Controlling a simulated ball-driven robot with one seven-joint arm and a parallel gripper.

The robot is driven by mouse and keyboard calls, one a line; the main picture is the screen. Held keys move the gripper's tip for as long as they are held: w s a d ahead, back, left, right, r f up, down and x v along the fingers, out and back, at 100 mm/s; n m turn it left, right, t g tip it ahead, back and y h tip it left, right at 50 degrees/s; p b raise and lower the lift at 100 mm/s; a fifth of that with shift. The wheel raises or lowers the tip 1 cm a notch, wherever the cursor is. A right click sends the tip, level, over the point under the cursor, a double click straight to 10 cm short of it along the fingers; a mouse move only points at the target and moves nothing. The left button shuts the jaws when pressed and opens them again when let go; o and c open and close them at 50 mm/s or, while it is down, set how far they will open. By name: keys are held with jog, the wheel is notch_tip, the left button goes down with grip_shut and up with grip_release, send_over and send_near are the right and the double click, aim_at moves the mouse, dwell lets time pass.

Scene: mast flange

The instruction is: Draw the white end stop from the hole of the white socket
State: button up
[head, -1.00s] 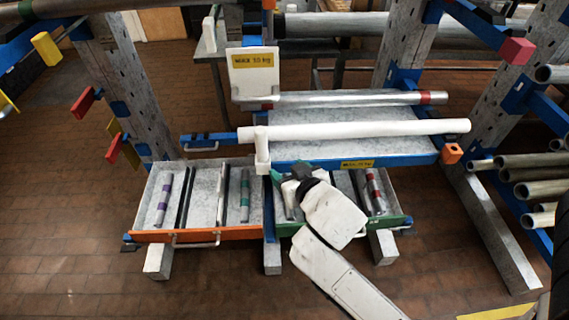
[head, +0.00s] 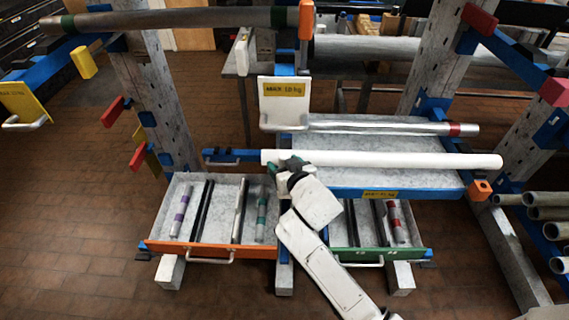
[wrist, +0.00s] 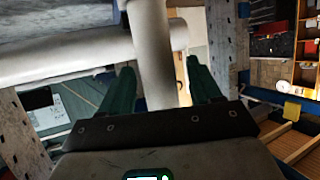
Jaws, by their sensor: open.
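A long white tube (head: 400,160) lies across the rack in the head view, and its left end is beside my gripper (head: 290,164). In the wrist view a white bar (wrist: 150,50) stands between the two green fingers of my gripper (wrist: 160,75), crossing the horizontal white tube (wrist: 65,57). It looks like the end stop, but I cannot tell it apart from the white socket, and no hole shows. The fingers are open on either side of the bar, with a gap to the right finger. In the head view my gripper hides this bar.
A blue-edged tray (head: 380,192) lies under the white tube. A white plate (head: 284,103) and a grey tube (head: 380,125) are just behind. Below are an orange-fronted drawer (head: 210,251) and a green-fronted drawer (head: 375,255), both holding rods. Rack posts stand at both sides.

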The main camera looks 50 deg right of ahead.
jog(key=shift+c, duration=0.4)
jog(key=c, duration=1)
jog(key=shift+r, duration=0.1)
jog(key=shift+c, duration=0.2)
